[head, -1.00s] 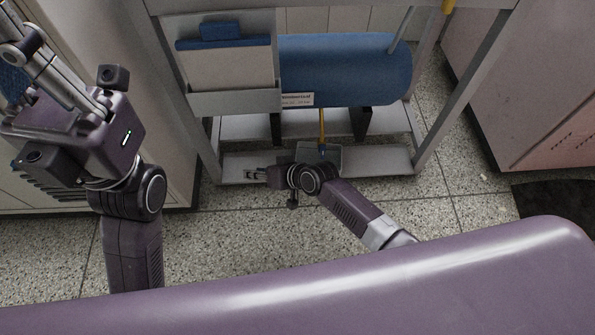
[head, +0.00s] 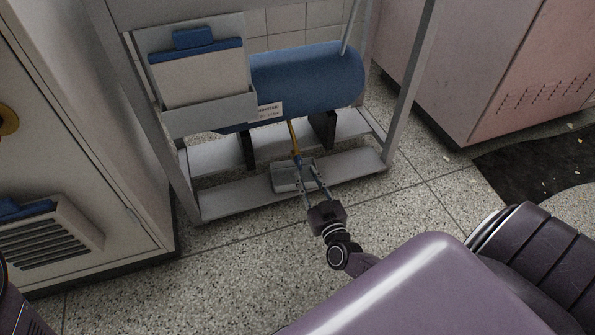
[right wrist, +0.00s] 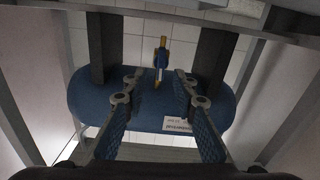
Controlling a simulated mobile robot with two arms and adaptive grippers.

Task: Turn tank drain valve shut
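The blue tank (head: 310,85) lies in a grey metal frame, and it also fills the middle of the right wrist view (right wrist: 85,95). A thin yellow drain pipe (head: 293,135) comes down from it. The drain valve (head: 297,155) at its lower end is small, and it shows yellow and blue in the right wrist view (right wrist: 161,58). My right gripper (head: 306,170) is open, its fingers pointing at the valve. In the right wrist view the valve lies between the lines of the two fingertips (right wrist: 159,78); contact is not visible. My left gripper is out of view.
A grey tray (head: 284,183) sits on the frame's lower shelf (head: 235,197) under the valve. Dark supports (head: 249,150) flank the pipe. A pale cabinet (head: 120,180) stands left, a pinkish cabinet (head: 480,70) right. Speckled floor in front is free.

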